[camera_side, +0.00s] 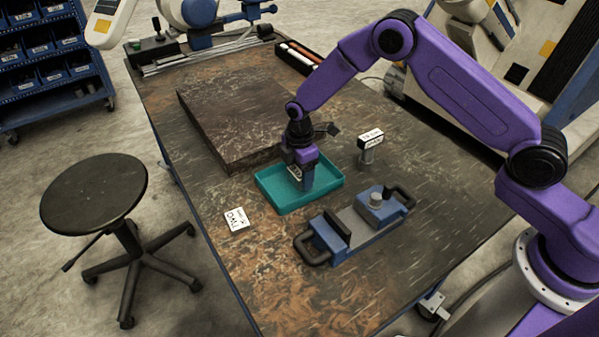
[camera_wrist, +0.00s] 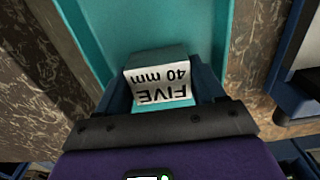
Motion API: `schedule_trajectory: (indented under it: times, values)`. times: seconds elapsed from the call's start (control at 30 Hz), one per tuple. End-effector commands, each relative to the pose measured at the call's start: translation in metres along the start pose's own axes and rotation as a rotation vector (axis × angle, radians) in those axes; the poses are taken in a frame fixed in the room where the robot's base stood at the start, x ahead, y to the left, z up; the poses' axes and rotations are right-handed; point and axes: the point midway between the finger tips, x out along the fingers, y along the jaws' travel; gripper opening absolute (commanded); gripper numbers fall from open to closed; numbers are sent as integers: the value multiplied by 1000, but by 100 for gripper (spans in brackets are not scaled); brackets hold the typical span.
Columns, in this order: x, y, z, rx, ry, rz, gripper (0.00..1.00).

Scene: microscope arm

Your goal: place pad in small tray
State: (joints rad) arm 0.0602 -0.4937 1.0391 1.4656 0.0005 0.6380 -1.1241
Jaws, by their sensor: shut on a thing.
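The pad, a small block with a white face marked FIVE 40 mm, shows between my fingers in the wrist view (camera_wrist: 158,83). In the side view its white label (camera_side: 294,173) shows at my fingertips. My gripper (camera_side: 301,183) points down, shut on the pad, inside the outline of the small teal tray (camera_side: 283,207). The tray's teal floor and walls also show around the pad in the wrist view (camera_wrist: 95,35). My fingers hide part of the pad's sides. I cannot tell whether its underside touches the tray floor.
A blue fixture with black handles (camera_side: 352,231) stands in front of the tray. A white block marked TWO (camera_side: 236,218) lies at left, and another labelled block (camera_side: 370,139) stands at right. A thick brown slab (camera_side: 231,112) lies behind the tray. The front of the table is clear.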

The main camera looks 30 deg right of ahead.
Motion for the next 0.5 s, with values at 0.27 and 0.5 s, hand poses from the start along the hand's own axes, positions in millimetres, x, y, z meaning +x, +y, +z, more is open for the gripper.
schedule_trajectory:
  times: [0.27,0.5]
  values:
    - [1,2,-1,0,3,6,0]
    - [6,0,0,0,1,2,81]
